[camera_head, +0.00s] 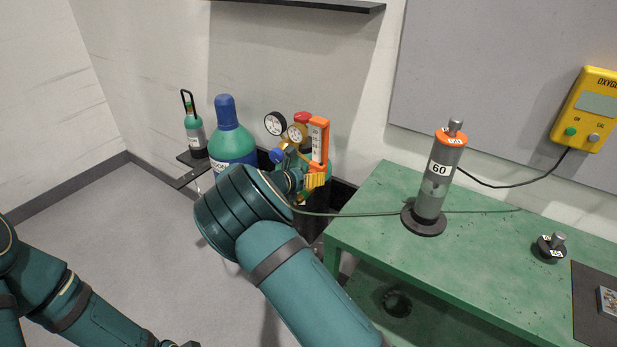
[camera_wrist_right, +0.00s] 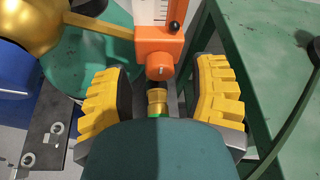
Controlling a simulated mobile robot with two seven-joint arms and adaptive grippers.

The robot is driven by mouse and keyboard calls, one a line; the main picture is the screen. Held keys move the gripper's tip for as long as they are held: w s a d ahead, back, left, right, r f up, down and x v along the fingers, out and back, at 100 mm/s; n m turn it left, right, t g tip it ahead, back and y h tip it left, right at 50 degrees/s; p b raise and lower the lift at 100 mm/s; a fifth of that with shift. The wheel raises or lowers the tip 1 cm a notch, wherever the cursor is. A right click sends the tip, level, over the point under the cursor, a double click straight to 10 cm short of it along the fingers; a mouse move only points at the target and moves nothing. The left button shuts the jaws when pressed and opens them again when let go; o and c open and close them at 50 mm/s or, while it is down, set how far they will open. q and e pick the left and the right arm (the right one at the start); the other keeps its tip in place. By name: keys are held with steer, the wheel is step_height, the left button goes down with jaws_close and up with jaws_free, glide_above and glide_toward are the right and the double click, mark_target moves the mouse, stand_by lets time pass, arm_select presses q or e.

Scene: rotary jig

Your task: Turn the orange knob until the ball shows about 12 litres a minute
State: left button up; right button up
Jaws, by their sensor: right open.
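The orange flowmeter (camera_head: 318,140) stands upright by the green gas cylinder. In the right wrist view its orange knob (camera_wrist_right: 160,66) sits at the lower end of the body, under a white scale (camera_wrist_right: 152,10). A small dark ball (camera_wrist_right: 174,27) shows low beside the scale; the upper scale is cut off, and no reading is legible. My right gripper (camera_wrist_right: 162,100) is open, with ribbed yellow pads left and right of and below the knob, apart from it. In the head view the right gripper (camera_head: 314,181) is just below the flowmeter.
Gauges (camera_head: 276,123) and the blue-topped cylinder (camera_head: 233,140) crowd the flowmeter's left. The green table (camera_head: 380,190) is close on the right, bearing a grey cylinder marked 60 (camera_head: 436,185). A thin hose (camera_head: 350,214) crosses to it. A yellow oxygen meter (camera_head: 585,110) hangs on the wall.

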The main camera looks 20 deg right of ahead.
jaws_close()
steer(key=shift+f, duration=0.15)
stand_by(0.5)
steer(key=shift+n+g+h, duration=0.6)
steer(key=shift+n+h, duration=0.1)
steer(key=shift+n, duration=0.4)
steer(key=shift+f+n+g+h+b, duration=0.1)
steer(key=shift+n+g+h+b, duration=0.4)
steer(key=shift+n, duration=0.7)
jaws_free()
steer(key=shift+d, duration=0.1)
